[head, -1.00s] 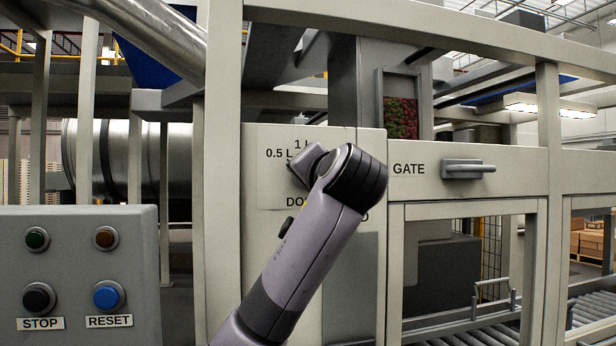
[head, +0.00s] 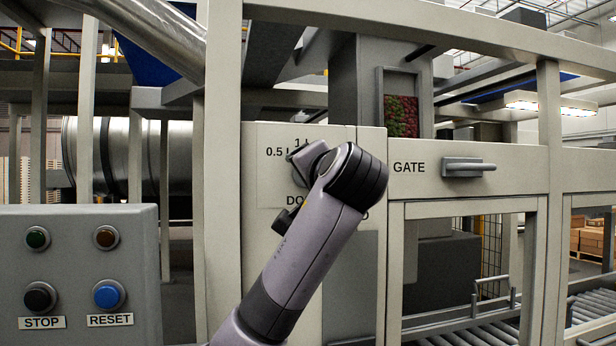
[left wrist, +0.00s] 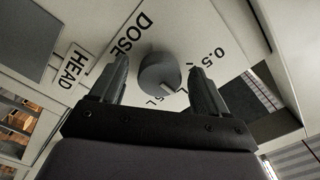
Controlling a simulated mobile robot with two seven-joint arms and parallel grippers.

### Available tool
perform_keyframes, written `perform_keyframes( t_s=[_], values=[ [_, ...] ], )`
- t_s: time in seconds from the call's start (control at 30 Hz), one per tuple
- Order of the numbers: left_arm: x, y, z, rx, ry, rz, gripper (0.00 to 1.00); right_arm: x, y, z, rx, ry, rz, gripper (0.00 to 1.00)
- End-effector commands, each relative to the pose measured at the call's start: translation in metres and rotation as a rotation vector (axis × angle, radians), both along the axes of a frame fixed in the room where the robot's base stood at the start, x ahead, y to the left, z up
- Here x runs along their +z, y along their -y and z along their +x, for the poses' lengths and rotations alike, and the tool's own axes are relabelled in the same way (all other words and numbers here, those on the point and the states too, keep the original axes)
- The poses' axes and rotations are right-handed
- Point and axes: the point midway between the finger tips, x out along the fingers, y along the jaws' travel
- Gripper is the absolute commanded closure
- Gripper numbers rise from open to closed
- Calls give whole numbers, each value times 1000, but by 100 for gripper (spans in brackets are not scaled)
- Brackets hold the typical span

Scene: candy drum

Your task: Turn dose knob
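The dose knob (left wrist: 158,74) is a round grey knob on the pale dose plate, seen in the left wrist view. A short pale line shows on its lower right part. The labels "DOSE" and "0.5" are around it; another label below it is partly hidden. My left gripper (left wrist: 158,65) is open, one finger on each side of the knob, with gaps visible on both sides. I cannot tell how far the fingertips reach along it. In the head view, my left arm covers the knob and part of the plate (head: 268,188). My right gripper is not in view.
A grey control box (head: 75,265) with STOP and RESET buttons stands at the left. A "GATE" handle (head: 468,169) juts out right of the plate. A frame post (head: 222,190) rises left of the plate. A roller conveyor (head: 470,333) lies at the lower right.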

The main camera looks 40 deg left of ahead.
Motion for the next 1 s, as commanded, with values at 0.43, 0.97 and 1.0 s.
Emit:
perform_keyframes(
  t_s=[0.43,0.97,1.0],
  values=[
    [-3,23,-18,-4,3,-1,24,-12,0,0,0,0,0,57],
    [0,55,-47,1,0,0,24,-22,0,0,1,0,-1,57],
    [0,55,-47,1,0,0,24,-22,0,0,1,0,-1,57]
  ],
)
